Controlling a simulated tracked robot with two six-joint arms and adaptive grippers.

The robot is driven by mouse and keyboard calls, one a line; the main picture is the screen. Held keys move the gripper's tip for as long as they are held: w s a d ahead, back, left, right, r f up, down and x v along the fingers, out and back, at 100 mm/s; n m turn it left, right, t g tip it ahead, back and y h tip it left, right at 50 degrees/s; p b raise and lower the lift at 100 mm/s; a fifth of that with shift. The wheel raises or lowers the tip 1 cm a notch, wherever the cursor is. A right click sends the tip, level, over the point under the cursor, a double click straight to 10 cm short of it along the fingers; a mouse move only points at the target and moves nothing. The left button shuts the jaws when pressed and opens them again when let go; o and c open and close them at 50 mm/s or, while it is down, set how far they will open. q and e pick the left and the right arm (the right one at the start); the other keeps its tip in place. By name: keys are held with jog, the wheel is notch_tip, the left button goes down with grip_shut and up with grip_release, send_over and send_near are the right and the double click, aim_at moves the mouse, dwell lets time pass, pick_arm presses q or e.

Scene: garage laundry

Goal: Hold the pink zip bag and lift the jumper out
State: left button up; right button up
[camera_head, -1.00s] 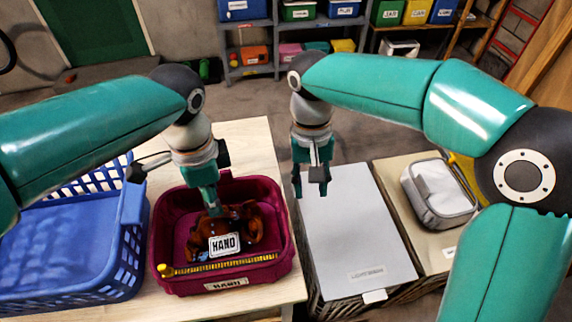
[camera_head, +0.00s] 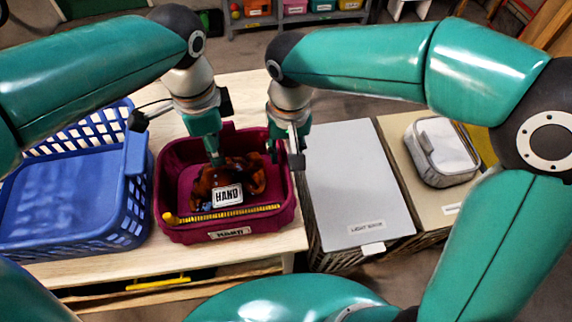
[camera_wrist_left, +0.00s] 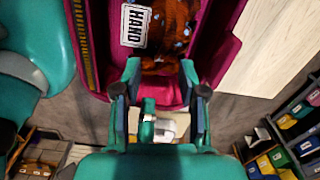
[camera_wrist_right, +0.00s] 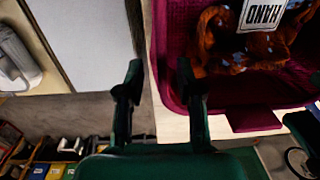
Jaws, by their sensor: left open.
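The pink zip bag (camera_head: 168,217) stands open on the wooden table, with a yellow zip along its front and a label. The brown-orange patterned jumper (camera_head: 243,177) lies crumpled inside beside a white HAND tag (camera_head: 227,195). My left gripper (camera_head: 213,158) is over the bag's back part by the jumper; its fingers are apart and empty in the left wrist view (camera_wrist_left: 161,72). My right gripper (camera_head: 286,157) is at the bag's right edge. In the right wrist view its open fingers (camera_wrist_right: 159,78) have the bag's edge between them in the picture; contact is unclear.
A blue basket (camera_head: 135,200) stands left of the bag. Right of the table are a hamper with a pale lid (camera_head: 350,185) and a beige one (camera_head: 400,134) carrying a grey case (camera_head: 443,152). Shelves with coloured bins (camera_head: 293,8) stand behind.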

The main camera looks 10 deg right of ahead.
notch_tip(320, 180, down, 7)
jog(key=shift+a+r, duration=0.1)
jog(key=shift+a, duration=0.05)
jog(key=shift+c, duration=0.3)
grip_shut()
